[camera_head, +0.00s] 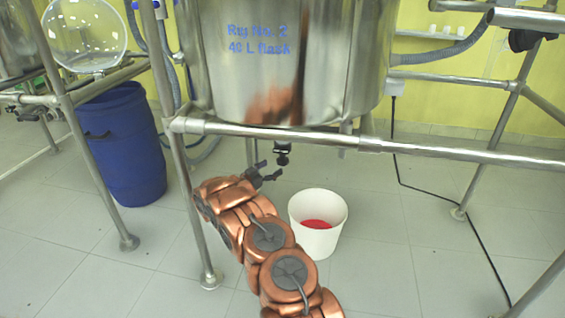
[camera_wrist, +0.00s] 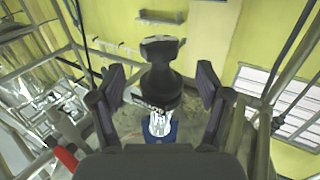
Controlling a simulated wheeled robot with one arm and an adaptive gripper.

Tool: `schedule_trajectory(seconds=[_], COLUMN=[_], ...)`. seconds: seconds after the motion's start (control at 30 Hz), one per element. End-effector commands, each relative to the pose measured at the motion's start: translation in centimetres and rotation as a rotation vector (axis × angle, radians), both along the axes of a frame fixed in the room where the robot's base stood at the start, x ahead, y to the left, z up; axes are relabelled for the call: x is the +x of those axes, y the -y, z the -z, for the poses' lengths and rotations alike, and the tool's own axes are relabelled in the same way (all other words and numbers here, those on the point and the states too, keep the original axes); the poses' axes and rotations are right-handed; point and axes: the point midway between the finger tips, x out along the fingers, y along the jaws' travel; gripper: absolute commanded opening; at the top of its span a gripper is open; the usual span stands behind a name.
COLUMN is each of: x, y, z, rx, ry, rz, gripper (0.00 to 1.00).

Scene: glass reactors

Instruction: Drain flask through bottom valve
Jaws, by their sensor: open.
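The steel vessel (camera_head: 260,85), with blue lettering that includes "40 L flask", hangs in a pipe frame. Its black bottom valve (camera_head: 282,154) sticks out below the vessel. My gripper (camera_head: 268,171) is just below and left of the valve in the head view. In the wrist view, the black valve (camera_wrist: 160,78) stands between the two spread fingers of my gripper (camera_wrist: 159,90), with a gap on each side. My gripper is open and holds nothing. A white bucket (camera_head: 300,212) with red contents stands on the floor below and right of the valve.
A horizontal frame bar (camera_head: 260,131) runs in front of the vessel, above my gripper. A frame leg (camera_head: 190,205) stands left of my arm. A blue barrel (camera_head: 120,150) stands farther left. A black cable (camera_head: 455,205) runs across the floor at right.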

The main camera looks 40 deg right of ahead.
Motion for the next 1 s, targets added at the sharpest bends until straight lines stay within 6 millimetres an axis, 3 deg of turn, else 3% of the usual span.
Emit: schedule_trajectory(seconds=[0.3, 0.5, 0.9, 1.0], x=[0.1, 0.3, 0.4, 0.4], y=[4.4, 6.4, 7.0, 7.0], z=[0.2, 0.1, 0.0, 0.0], rx=[-0.003, -0.001, -0.001, -0.001], ry=[0.003, 0.0, -0.001, 0.0], rz=[0.004, 0.002, 0.0, 0.0], gripper=[0.76, 0.76, 0.76, 0.66])
